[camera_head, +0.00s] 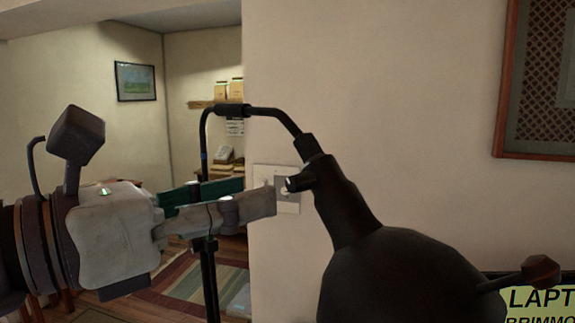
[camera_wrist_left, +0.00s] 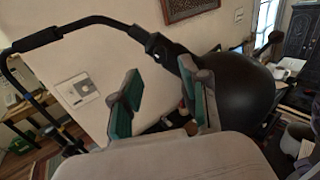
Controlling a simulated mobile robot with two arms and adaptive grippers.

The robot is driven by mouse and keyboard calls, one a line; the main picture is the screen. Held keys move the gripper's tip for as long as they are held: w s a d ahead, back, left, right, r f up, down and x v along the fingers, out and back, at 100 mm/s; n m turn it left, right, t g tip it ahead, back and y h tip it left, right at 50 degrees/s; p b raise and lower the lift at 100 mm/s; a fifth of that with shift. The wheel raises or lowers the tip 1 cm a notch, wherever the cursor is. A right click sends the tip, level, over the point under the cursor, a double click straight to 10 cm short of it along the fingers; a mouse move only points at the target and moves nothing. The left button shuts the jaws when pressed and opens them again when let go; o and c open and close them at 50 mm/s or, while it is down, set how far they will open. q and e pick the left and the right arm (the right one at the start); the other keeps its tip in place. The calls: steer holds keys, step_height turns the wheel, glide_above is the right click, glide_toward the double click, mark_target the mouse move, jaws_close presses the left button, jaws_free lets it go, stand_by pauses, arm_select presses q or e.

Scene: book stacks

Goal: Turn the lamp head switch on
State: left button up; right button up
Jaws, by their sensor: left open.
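The black lamp has a curved arm (camera_head: 270,112) and a large round lamp head (camera_head: 405,285) at the lower middle. A short dark switch (camera_head: 299,183) sticks out leftward from the neck above the head. My left gripper (camera_head: 262,194) reaches in from the left, and its fingertips are just left of the switch. In the left wrist view the fingers (camera_wrist_left: 163,98) are apart with nothing clearly held between them. My right gripper is not in view.
A white wall plate (camera_head: 290,207) is behind the fingertips. The lamp pole (camera_head: 209,285) stands below my left gripper. A dark knob (camera_head: 540,271) on a thin stalk and a yellow sign (camera_head: 545,300) are at the right. A framed panel (camera_head: 540,80) hangs on the wall.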

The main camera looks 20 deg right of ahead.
mark_target(290, 186)
arm_select(q)
steer(key=p+x, duration=0.1)
steer(key=x, duration=0.3)
steer(key=shift+w+d+r+p, duration=0.15)
steer(key=shift+d+p, duration=0.2)
steer(key=shift+x, duration=0.8)
steer(key=shift+c, duration=0.2)
jaws_close()
